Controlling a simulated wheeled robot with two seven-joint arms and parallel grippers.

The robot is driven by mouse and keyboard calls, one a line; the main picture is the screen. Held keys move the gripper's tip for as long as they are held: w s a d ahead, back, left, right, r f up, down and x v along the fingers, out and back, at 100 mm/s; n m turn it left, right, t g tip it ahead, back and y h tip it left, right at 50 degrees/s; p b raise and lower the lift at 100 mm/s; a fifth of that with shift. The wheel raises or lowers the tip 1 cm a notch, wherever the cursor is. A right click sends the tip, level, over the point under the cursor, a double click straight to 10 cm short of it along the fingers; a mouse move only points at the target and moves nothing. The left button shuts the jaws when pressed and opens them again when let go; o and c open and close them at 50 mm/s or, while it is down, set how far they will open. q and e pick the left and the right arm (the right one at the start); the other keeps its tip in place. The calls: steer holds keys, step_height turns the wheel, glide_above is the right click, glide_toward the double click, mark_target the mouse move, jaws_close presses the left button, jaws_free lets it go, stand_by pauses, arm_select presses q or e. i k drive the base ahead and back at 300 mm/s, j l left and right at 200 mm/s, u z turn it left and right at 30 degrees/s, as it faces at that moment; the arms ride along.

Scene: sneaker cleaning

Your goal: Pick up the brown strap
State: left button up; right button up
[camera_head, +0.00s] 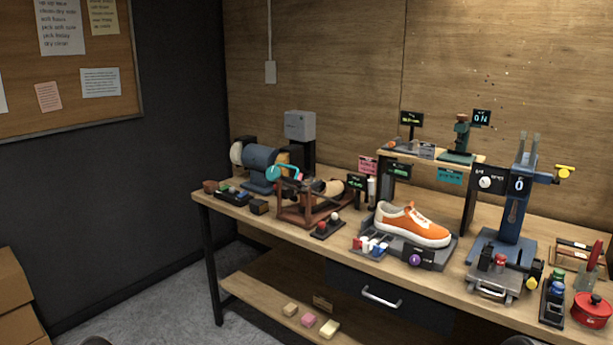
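I cannot clearly make out which thing is the brown strap. A small flat brown piece (322,302) sits on the lower shelf (262,290) behind several small blocks; it is too small to identify. Neither of my grippers is in view. Only dark rounded shapes show at the bottom edge, and I cannot tell what they are.
An orange and white sneaker (412,225) stands on a dark platform mid-bench. A blue grinder-like machine (258,163) is at the left, a red pot (592,310) at the front right. A drawer (385,296) hangs under the bench top (453,288). Cardboard boxes (15,290) stand at far left.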

mark_target(559, 250)
steer(key=z, duration=1.5)
